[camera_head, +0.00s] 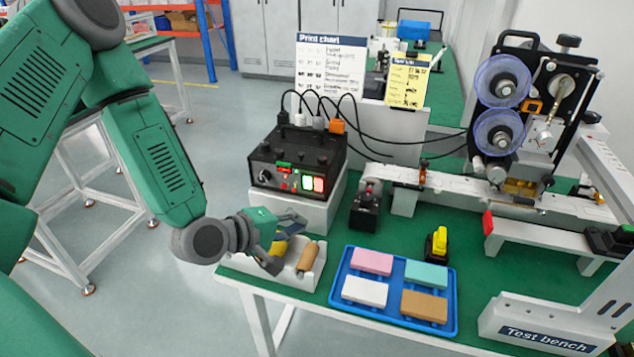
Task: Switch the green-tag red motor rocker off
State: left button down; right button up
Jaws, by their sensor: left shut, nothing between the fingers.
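The black control box (298,160) sits on a white stand at the left of the green bench. Its front panel has a dark knob, a green tag (284,165), small red parts below the tag, and a lit green and red pair (313,184) at the right. The rocker's position is too small to tell. My left gripper (284,238) is shut and empty, in front of and below the panel, apart from it, over a white holder. My right gripper is not in view.
The white holder (311,278) carries a brown roll (307,257) and a yellow piece (281,246) close to my gripper. A blue tray (394,317) with coloured blocks lies to the right. Cables (400,152) run from the box towards the reel machine (500,80).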

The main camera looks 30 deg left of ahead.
pick_arm(q)
send_near(326, 192)
jog(key=d+x, duration=0.1)
jog(key=x, duration=0.4)
jog(key=shift+a, duration=0.4)
jog(key=shift+a+f, duration=0.1)
jog(key=shift+a, duration=0.05)
dwell(0.5)
jog(key=shift+w, duration=0.1)
dwell(0.3)
